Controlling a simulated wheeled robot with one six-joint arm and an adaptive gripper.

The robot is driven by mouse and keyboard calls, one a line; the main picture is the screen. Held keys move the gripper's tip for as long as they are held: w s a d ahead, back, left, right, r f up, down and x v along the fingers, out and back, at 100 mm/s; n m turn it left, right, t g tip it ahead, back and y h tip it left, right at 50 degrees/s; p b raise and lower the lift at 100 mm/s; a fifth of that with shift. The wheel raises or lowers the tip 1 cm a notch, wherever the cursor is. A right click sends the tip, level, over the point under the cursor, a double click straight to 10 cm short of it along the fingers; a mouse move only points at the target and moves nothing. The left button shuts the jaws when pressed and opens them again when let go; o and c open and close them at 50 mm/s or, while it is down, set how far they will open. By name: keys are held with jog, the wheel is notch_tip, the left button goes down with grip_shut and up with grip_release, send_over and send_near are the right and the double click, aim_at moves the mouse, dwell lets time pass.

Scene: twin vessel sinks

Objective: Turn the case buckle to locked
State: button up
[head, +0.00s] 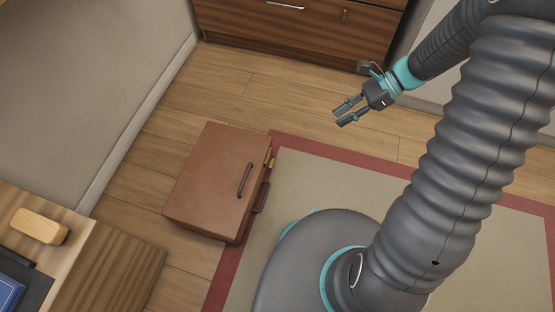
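A brown case (212,182) lies flat on the wooden floor, with its right side over the edge of the rug. A dark handle (245,180) is on its top face, and another dark handle (261,197) is on its right side. A small brass-coloured buckle (270,161) sits on the right side near the far corner; its setting is too small to tell. My gripper (341,116) is open and empty, up and to the right of the case, apart from it, with its fingers pointing left and slightly down.
A beige rug with a red border (310,180) covers the floor right of the case. A wooden cabinet (300,25) stands at the back. A wooden surface with a wooden block (38,226) and a blue book (10,292) is at lower left. Bare floor lies beyond the case.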

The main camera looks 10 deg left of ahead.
aim_at(270, 163)
jog(key=a+f+m+t+y, duration=0.1)
jog(key=f+m+y, duration=0.2)
jog(key=f+m, duration=0.4)
jog(key=s+a+f+m+t+y, duration=0.1)
jog(key=f+m, duration=0.6)
jog(key=f, duration=1)
jog(key=a+f+m+t+y+b, duration=0.1)
jog(key=f+m+y, duration=0.4)
jog(key=f, duration=0.7)
jog(key=shift+s+a+f+m+t, duration=0.15)
jog(key=shift+a+m+t, duration=0.15)
jog(key=shift+m+t, duration=0.3)
jog(key=shift+s+a+f+m+t, duration=0.1)
jog(key=shift+a+m+t, duration=0.2)
jog(key=shift+m+t, duration=0.3)
jog(key=shift+a+f, duration=0.1)
jog(key=shift+f, duration=0.05)
jog(key=shift+a, duration=0.25)
jog(key=a, duration=0.8)
jog(key=w+a, duration=0.1)
jog(key=a, duration=0.4)
grip_shut()
